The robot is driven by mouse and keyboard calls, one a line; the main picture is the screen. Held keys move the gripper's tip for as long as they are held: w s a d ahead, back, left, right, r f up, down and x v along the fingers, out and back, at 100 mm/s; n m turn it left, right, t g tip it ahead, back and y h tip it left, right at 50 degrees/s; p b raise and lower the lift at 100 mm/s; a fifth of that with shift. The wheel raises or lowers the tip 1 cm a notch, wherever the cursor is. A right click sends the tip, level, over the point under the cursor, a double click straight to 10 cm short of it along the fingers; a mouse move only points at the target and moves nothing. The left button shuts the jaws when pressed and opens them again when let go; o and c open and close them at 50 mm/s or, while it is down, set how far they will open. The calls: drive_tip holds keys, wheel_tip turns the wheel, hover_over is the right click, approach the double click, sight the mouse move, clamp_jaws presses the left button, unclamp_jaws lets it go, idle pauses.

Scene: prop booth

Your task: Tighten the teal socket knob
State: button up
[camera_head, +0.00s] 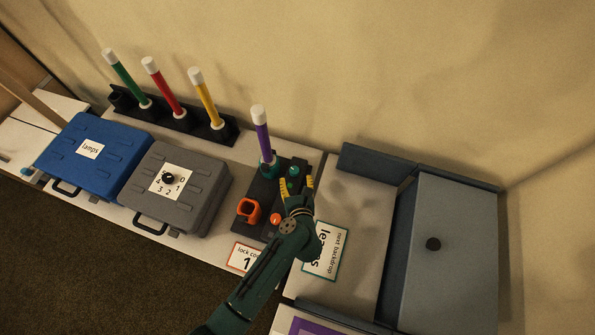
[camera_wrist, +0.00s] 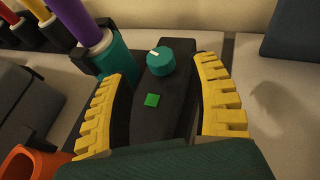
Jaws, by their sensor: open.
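The teal socket knob (camera_wrist: 160,62) is a round dial with a white mark on top, on a dark block (camera_wrist: 135,128). In the head view the knob (camera_head: 293,171) sits just right of the teal socket (camera_head: 268,160), which holds an upright purple tube with a white cap (camera_head: 262,135). My gripper (camera_head: 297,187) is open with yellow ribbed fingers, above the block. In the wrist view the knob shows between my gripper's fingertips (camera_wrist: 163,68), towards the far end, with a gap on each side. Whether the fingers are down at its height I cannot tell.
A green square (camera_wrist: 152,100) lies on the block before the knob. An orange socket (camera_head: 248,210) and orange knob (camera_head: 275,219) are nearer. A grey case (camera_head: 205,190) and blue case (camera_head: 75,165) stand left. A blue-grey box (camera_head: 460,250) stands right, past a "next backdrop" card (camera_head: 328,252).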

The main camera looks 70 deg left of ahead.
drive_tip(key=v, duration=0.6)
drive_tip(key=shift+d, duration=0.2)
drive_tip(key=shift+s+r, duration=0.1)
